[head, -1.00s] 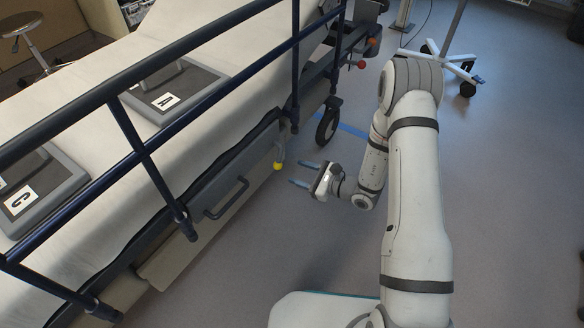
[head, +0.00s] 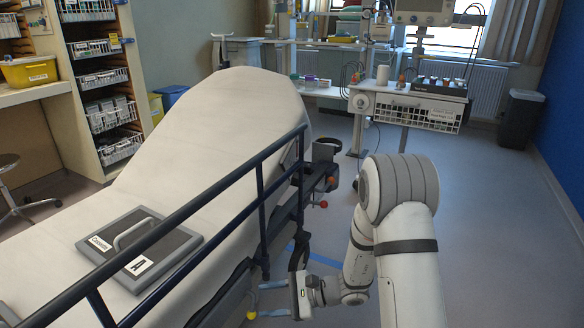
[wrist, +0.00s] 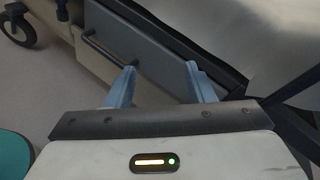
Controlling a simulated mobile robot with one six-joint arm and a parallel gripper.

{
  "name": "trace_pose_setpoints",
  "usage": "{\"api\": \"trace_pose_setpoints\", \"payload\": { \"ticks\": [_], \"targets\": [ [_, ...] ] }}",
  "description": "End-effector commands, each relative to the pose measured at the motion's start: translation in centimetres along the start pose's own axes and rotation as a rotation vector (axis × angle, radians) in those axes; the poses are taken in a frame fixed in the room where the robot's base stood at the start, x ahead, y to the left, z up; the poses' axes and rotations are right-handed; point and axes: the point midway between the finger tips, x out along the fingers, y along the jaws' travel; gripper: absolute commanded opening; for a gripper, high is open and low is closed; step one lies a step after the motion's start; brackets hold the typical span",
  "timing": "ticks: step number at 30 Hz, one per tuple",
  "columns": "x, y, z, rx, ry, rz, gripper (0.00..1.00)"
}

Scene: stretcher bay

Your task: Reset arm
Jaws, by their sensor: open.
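My gripper (head: 272,299) is at the lower middle of the head view, beside the stretcher's near side and below its rail. Its two blue fingers are apart with nothing between them. In the wrist view the open fingers (wrist: 160,85) point toward the stretcher's side panel (wrist: 150,62), which has a dark handle. I cannot tell how far the fingertips are from the panel. My arm is bent, with its upper link at the right of the head view.
The stretcher (head: 225,125) has a dark blue side rail (head: 215,190) close to my gripper. A grey case marked A (head: 178,245) lies on it. A white trolley (head: 405,105) and a dark bin (head: 520,118) stand farther back. Floor at right is clear.

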Motion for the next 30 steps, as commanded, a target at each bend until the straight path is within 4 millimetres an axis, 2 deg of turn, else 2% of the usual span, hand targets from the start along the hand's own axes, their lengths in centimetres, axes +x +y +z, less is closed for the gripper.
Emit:
{"api": "trace_pose_setpoints", "payload": {
  "ticks": [1, 3, 6, 12, 18, 24, 30],
  "targets": [
    [-1.5, -0.9, 4.4, -0.060, 0.010, 0.057, 0.49],
    [-3.0, -0.8, 8.0, -0.135, 0.028, 0.144, 0.49],
    [-5.5, -0.5, 12.9, -0.243, 0.066, 0.263, 0.49],
    [-11.1, 0.5, 21.0, -0.467, 0.188, 0.492, 0.49],
    [-17.6, 0.9, 27.7, -0.691, 0.365, 0.700, 0.49],
    [-24.5, 0.4, 33.6, -0.908, 0.584, 0.886, 0.49],
    [-29.9, -0.4, 37.8, -1.065, 0.782, 1.018, 0.49]
  ]
}}
